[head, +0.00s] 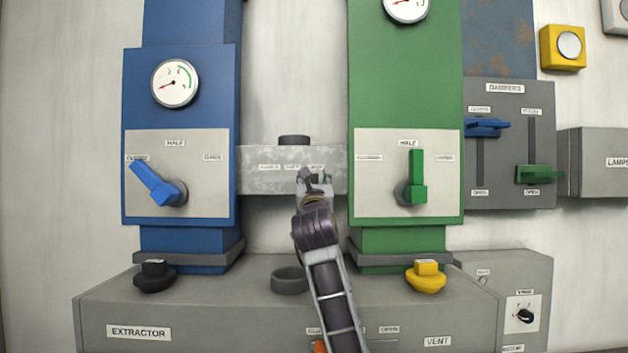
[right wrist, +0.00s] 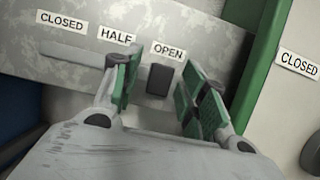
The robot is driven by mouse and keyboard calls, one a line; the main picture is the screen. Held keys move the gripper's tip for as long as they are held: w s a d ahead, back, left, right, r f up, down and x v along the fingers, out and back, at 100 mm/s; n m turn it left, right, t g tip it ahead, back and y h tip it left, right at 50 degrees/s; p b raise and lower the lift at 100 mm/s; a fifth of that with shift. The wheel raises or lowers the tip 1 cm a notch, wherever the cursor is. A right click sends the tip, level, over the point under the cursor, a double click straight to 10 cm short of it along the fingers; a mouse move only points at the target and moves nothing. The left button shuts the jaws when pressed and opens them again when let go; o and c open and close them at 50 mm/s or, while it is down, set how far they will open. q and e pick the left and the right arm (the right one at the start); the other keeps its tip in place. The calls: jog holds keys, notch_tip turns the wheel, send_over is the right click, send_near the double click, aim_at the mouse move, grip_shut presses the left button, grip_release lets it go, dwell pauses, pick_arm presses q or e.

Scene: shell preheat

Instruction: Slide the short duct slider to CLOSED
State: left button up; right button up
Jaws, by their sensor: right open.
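The short duct (head: 270,180) is a mottled grey box bridging the blue and green columns, with CLOSED, HALF and OPEN labels from left to right. In the right wrist view its slider knob (right wrist: 160,79), a small dark block, stands below the OPEN label at the right end of the slot. My right gripper (head: 314,180) is in front of the duct's right part and hides the knob in the head view. In the right wrist view the right gripper (right wrist: 161,88) is open, with one green-padded finger on each side of the knob; I cannot tell whether either touches it. My left gripper is not in view.
The blue column (head: 182,80) with its blue lever (head: 157,183) stands left of the duct. The green column (head: 405,80) with its green lever (head: 416,178) stands close on the right. A grey bench (head: 225,305) with black and yellow knobs lies below.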

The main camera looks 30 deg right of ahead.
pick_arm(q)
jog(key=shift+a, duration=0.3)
pick_arm(e)
grip_shut()
jog(key=shift+w, duration=0.1)
jog(key=shift+w+a+p, duration=0.35)
jog(key=shift+w+a, duration=0.75)
jog(key=shift+a, duration=0.7)
jog(key=shift+w+a+p, duration=0.3)
jog(key=shift+w+a, duration=0.8)
jog(key=shift+a, duration=0.7)
jog(key=shift+w+a+p, duration=0.35)
jog(key=shift+w+a, duration=0.75)
jog(key=shift+a, duration=0.7)
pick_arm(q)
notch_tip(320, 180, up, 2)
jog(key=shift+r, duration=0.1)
